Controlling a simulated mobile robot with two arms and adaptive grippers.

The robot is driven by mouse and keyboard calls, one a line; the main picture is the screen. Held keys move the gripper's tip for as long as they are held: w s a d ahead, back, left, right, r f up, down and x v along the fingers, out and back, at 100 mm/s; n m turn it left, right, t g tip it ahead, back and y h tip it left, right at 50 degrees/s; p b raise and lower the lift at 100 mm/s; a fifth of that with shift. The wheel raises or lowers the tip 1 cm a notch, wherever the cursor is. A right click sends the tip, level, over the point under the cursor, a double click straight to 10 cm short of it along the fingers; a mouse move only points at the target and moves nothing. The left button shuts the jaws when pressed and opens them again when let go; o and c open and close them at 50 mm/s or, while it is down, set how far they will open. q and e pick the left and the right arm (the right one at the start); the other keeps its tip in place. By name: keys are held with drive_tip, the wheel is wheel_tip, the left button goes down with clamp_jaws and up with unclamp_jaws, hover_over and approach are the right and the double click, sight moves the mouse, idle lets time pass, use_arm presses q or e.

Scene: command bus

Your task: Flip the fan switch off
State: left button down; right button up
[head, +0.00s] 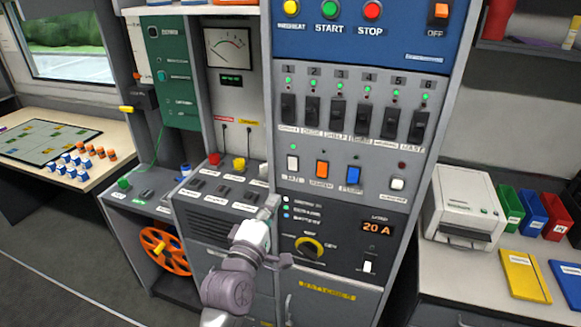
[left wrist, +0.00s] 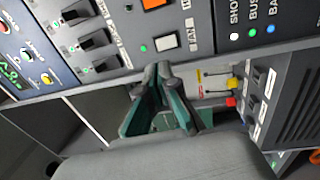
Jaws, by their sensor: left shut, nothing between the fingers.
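The fan switch (head: 293,163) is a white rocker at the left end of the lower switch row on the grey panel. A small green light glows just above it. In the left wrist view the same white switch (left wrist: 166,43) shows beside its FAN label, with the green light lit next to it. My left gripper (head: 272,201) is shut and empty, below and a little left of the fan switch. Its closed fingertips (left wrist: 157,70) show just short of the switch in the left wrist view, apparently apart from it. My right gripper is not in view.
Orange (head: 322,169) and blue (head: 354,174) rockers sit right of the fan switch. A row of black breakers (head: 338,115) is above. A sloped console (head: 220,190) juts out at left.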

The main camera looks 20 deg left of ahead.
sight(294, 161)
use_arm(q)
drive_tip(key=w+p, duration=0.1)
drive_tip(key=w, duration=0.2)
drive_tip(key=w+r+p, duration=0.1)
drive_tip(key=w, duration=0.3)
drive_tip(key=w+p, duration=0.1)
drive_tip(key=w, duration=0.3)
drive_tip(key=shift+w+d+r, duration=0.15)
drive_tip(key=shift+r, duration=0.15)
drive_tip(key=shift+w+p, duration=0.35)
drive_tip(key=shift+w, duration=0.25)
drive_tip(key=shift+w, duration=0.15)
drive_tip(key=shift+r, duration=0.1)
